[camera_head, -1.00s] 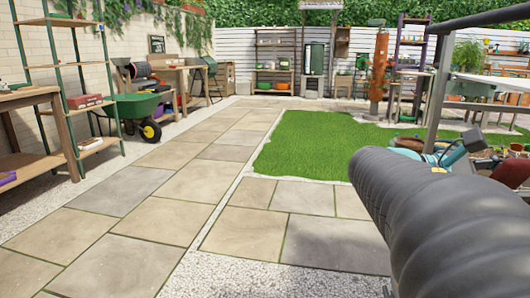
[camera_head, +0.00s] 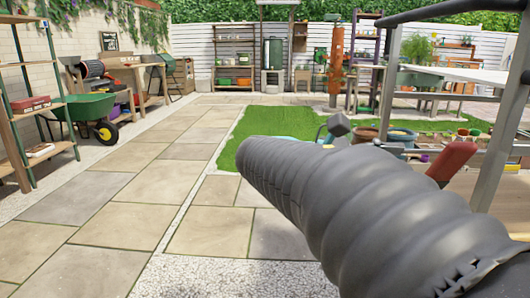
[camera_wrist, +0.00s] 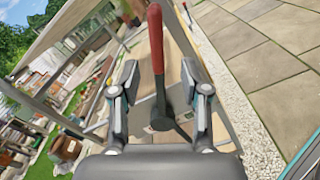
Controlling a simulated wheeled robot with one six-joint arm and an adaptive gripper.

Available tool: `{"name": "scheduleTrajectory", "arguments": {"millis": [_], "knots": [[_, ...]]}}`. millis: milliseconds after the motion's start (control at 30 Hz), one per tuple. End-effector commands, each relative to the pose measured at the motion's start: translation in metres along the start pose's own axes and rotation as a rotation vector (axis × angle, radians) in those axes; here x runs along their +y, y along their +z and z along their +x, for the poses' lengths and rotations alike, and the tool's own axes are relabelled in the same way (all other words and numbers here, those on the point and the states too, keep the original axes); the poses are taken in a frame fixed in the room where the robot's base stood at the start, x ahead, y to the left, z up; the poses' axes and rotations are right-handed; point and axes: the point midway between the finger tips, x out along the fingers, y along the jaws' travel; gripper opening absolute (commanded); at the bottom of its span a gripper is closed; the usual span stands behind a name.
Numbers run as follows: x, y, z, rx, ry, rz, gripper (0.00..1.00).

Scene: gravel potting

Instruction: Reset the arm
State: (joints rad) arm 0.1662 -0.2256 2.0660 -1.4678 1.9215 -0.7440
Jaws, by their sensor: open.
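My arm (camera_head: 330,205), in a ribbed dark grey sleeve, reaches across the lower right of the head view. My gripper (camera_wrist: 160,78) shows in the wrist view with its two fingers spread apart. A tool with a red handle (camera_wrist: 158,35) and a dark shaft shows between and beyond the fingers; I cannot tell its distance, but the jaws are not closed on it. A red handle (camera_head: 453,163) also shows in the head view, right of my arm. The gripper's fingertips are not clear in the head view.
A metal-framed bench (camera_head: 505,120) stands close at the right, with pots (camera_head: 400,135) beyond. A green wheelbarrow (camera_head: 88,108) and a shelf rack (camera_head: 38,110) stand left. Paving (camera_head: 110,195) lies open at the left and centre, beside the lawn (camera_head: 262,120).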

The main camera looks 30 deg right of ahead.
Motion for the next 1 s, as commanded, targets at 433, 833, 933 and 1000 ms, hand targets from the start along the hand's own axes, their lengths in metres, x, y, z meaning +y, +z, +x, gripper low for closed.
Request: {"name": "scheduleTrajectory", "arguments": {"millis": [433, 833, 933, 1000], "knots": [[0.0, 0.0, 0.0, 0.0, 0.0, 0.0, 0.46], [-0.02, -0.091, -0.013, 0.367, -0.058, 0.17, 0.46], [-0.045, -0.125, -0.03, 0.559, -0.158, 0.239, 0.46], [-0.064, -0.143, -0.048, 0.695, -0.247, 0.298, 0.46]]}}
